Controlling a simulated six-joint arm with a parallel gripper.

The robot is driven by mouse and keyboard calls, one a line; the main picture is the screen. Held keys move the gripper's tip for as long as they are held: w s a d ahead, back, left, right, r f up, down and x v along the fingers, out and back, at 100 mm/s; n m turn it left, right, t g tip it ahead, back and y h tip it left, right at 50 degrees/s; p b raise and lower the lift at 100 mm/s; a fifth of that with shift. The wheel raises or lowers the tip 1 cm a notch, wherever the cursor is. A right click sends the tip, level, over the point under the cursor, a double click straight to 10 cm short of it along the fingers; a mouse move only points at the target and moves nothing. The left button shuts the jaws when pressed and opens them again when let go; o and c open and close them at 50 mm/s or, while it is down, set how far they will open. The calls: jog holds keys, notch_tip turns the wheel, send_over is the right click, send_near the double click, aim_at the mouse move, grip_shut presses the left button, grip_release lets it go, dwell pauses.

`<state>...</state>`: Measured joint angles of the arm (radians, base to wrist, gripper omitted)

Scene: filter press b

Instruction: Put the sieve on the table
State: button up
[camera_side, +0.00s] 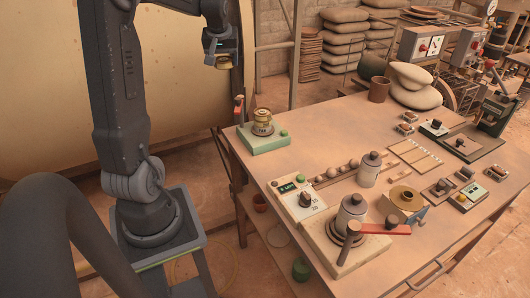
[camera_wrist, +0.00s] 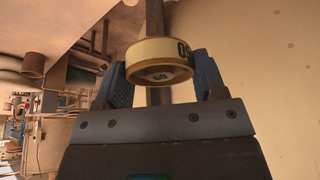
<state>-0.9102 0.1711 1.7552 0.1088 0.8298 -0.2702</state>
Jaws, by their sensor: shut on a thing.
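My gripper (camera_side: 222,46) is high up, left of and above the table (camera_side: 345,110) in the side view. It is shut on a small round brass-yellow sieve (camera_side: 223,62). In the wrist view the sieve (camera_wrist: 150,58) sits between the two blue-grey fingers, with dark marks on its side and a number on its end face. The sieve is clear of the table.
A control box (camera_side: 298,199), two grey-lidded jars (camera_side: 369,169) and a red-handled press board (camera_side: 370,229) stand at the front. A brown cup (camera_side: 379,89) and sacks (camera_side: 413,88) are at the back. Bare table top lies between the green device and the cup.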

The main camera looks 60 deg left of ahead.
jog(key=s+d+n+g, duration=0.1)
jog(key=s+d+n, duration=0.2)
jog(key=d, duration=0.9)
send_over(269, 165)
jog(key=d, duration=0.1)
notch_tip(269, 165, down, 24)
jog(key=shift+s+f, duration=0.1)
jog(key=shift+f, duration=1.95)
jog(key=shift+f, duration=0.25)
